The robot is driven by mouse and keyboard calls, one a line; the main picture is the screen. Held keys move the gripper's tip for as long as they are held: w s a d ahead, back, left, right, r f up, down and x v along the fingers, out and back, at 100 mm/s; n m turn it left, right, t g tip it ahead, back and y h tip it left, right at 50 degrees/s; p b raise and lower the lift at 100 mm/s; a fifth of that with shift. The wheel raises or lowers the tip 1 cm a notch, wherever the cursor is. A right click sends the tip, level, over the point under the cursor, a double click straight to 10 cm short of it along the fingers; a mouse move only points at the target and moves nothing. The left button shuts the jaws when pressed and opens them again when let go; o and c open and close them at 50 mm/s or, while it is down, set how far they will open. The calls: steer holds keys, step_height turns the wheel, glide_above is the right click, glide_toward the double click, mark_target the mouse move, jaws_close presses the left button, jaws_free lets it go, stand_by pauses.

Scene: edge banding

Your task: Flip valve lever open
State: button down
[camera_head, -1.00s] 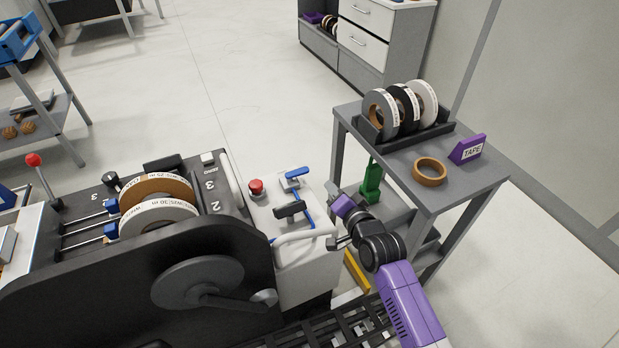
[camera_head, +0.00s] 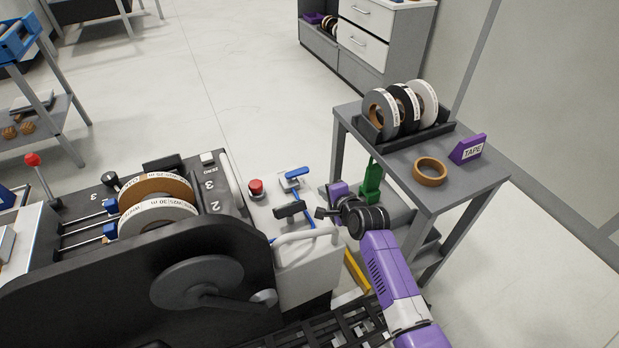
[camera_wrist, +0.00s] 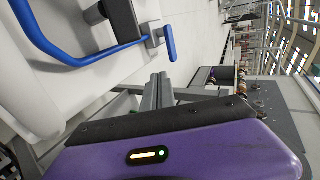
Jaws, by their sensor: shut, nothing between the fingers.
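The valve (camera_head: 288,185) with its blue lever (camera_head: 299,173) sits on the white top of the machine, beside the red button. In the wrist view a blue lever (camera_wrist: 170,42) sticks out from a grey fitting on the blue tube (camera_wrist: 75,58), upper centre. My gripper (camera_head: 322,212) is shut and empty, just right of the black handle (camera_head: 289,209) and below and right of the blue lever in the head view. In the wrist view my gripper's fingers (camera_wrist: 158,90) lie together below the lever, apart from it in the picture.
A white rail (camera_head: 305,234) curves close in front of my gripper. A red button (camera_head: 256,187) is left of the valve. A grey cart (camera_head: 460,190) with tape rolls (camera_head: 408,106) stands right of my arm. Open floor lies behind the machine.

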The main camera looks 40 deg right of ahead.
steer(key=b, duration=0.2)
glide_toward(297, 176)
steer(key=d+f, duration=0.3)
steer(key=shift+d+f, duration=0.2)
steer(key=shift+f, duration=0.1)
steer(key=w, duration=0.1)
steer(key=w+d, duration=0.1)
steer(key=w, duration=0.1)
steer(key=shift+f, duration=0.1)
steer(key=shift+w+d, duration=0.15)
steer(key=shift+w, duration=0.45)
steer(key=shift+b, duration=0.45)
